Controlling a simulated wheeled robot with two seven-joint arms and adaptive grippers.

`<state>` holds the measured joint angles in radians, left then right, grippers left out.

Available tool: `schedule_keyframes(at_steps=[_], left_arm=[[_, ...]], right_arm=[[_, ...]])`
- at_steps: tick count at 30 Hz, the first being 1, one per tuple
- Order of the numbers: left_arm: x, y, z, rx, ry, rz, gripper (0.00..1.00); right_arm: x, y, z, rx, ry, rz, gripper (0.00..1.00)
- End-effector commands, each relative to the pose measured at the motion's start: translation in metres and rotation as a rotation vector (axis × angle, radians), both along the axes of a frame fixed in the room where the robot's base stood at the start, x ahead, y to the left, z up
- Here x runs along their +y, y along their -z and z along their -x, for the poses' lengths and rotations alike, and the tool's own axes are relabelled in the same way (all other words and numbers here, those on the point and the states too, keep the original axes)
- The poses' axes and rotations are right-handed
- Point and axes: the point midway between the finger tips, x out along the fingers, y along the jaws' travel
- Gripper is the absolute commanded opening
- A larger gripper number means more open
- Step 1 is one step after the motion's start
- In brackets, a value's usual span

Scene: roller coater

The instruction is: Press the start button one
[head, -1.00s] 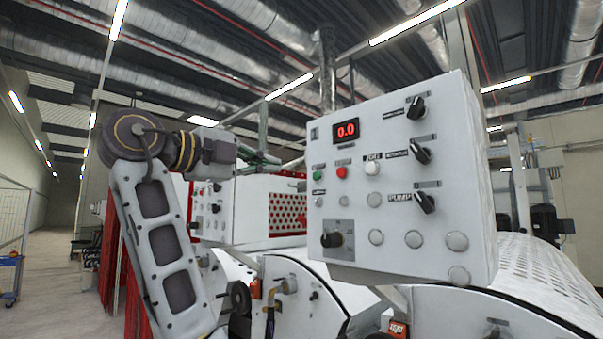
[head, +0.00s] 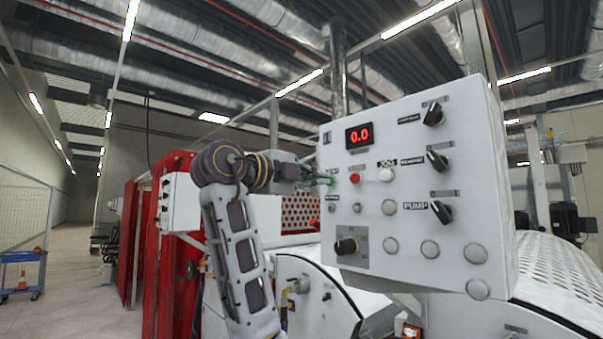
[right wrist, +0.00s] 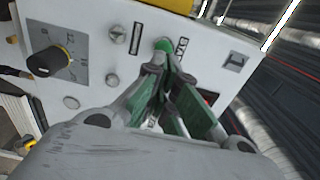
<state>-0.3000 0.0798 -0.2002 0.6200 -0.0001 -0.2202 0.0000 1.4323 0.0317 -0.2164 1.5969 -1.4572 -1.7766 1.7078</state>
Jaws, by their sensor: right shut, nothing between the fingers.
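The white control panel (head: 410,180) carries a red 0.0 display (head: 359,135), a red button (head: 354,178) and a white button (head: 386,174). In the right wrist view a green button (right wrist: 164,46), which appears to be the start button, shows just beyond the fingertips. In the head view the gripper covers it. My right gripper (head: 331,180) is shut and empty, its tips at the panel's left part. In the right wrist view its green-padded fingers (right wrist: 160,72) come together near the button. I cannot tell whether they touch it. My left gripper is out of view.
Black rotary knobs (head: 438,160) line the panel's right side, and another knob (head: 346,246) sits low left. A red frame (head: 165,250) and white machine covers stand behind and below. The floor (head: 80,290) at left is open, with a blue cart (head: 22,272).

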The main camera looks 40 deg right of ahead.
Motion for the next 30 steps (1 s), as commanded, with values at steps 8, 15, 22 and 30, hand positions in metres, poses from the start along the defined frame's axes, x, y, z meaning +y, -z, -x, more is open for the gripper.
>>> schedule_keyframes(at_steps=[8, 15, 22, 30], left_arm=[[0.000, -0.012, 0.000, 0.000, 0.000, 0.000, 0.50], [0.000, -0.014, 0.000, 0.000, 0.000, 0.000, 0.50], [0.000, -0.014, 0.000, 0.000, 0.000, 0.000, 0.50], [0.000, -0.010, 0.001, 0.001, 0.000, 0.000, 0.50]], right_arm=[[-0.026, -0.001, -0.002, 0.001, 0.002, -0.001, 0.00], [-0.034, -0.001, -0.003, 0.000, 0.000, 0.000, 0.00], [-0.035, 0.000, -0.003, 0.000, 0.000, 0.000, 0.00], [-0.036, 0.000, 0.002, -0.002, 0.000, 0.000, 0.00]])
